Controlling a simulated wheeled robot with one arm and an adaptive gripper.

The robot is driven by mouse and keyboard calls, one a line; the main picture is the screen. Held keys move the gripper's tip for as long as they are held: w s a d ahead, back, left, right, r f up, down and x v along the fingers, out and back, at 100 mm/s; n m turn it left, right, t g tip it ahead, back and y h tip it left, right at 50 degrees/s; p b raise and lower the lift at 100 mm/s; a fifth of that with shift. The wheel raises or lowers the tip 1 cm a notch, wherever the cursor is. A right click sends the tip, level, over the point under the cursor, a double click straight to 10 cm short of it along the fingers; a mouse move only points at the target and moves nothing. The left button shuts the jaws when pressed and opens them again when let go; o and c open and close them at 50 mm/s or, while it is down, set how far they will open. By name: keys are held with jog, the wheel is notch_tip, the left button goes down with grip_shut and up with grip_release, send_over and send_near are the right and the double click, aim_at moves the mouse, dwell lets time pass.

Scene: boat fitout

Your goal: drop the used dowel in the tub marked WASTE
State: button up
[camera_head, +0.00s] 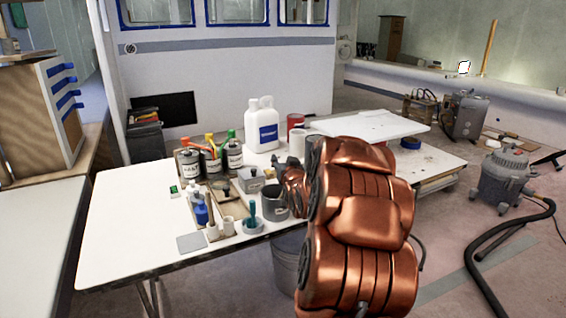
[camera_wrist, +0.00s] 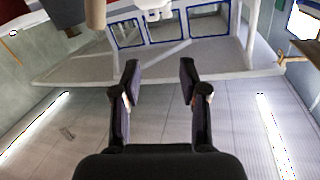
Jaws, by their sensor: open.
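My gripper (camera_wrist: 160,78) is open in the wrist view, with nothing between its two dark fingers. Several labelled tubs stand on the white table, including a left one (camera_head: 190,163) and a right one (camera_head: 234,154); the lettering is too small to read, so I cannot tell which says WASTE. A dark grey open tub (camera_head: 275,203) stands just left of my arm. A thin wooden stick (camera_head: 210,207) stands among small items near the front; I cannot tell if it is the used dowel.
A white jug (camera_head: 262,133) and a red can (camera_head: 296,122) stand at the back of the white table (camera_head: 130,225). A grey bucket (camera_head: 287,262) is on the floor below. The table's left side is clear. A vacuum (camera_head: 505,180) with a black hose stands at right.

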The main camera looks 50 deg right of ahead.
jog(key=shift+s+a, duration=0.1)
jog(key=shift+s, duration=0.05)
jog(key=v, duration=0.7)
dwell(0.3)
dwell(0.6)
jog(key=shift+a, duration=0.1)
